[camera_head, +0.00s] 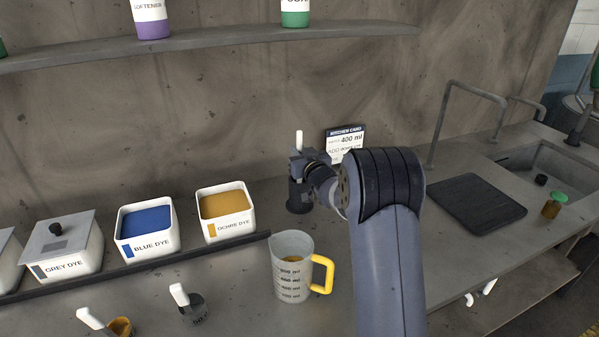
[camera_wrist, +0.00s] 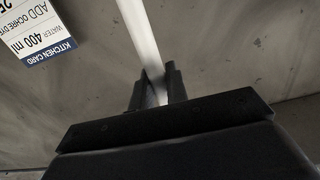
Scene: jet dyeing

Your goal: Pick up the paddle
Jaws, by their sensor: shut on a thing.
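The paddle (camera_head: 299,139) shows as a white shaft sticking up above my gripper (camera_head: 300,158), near the back wall. In the wrist view the paddle (camera_wrist: 138,35) runs as a pale bar between the two dark fingertips of my gripper (camera_wrist: 157,88), which are shut on it. A dark, upright holder (camera_head: 299,197) stands on the counter just below my gripper. The paddle's lower part is hidden, so I cannot tell whether it is inside the holder.
A measuring jug (camera_head: 292,268) with a yellow handle stands in front. The ochre dye box (camera_head: 226,228) and blue dye box (camera_head: 150,246) are at left. A kitchen card (camera_head: 345,142) is behind my gripper. A black mat (camera_head: 478,212) and sink (camera_head: 545,165) are at right.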

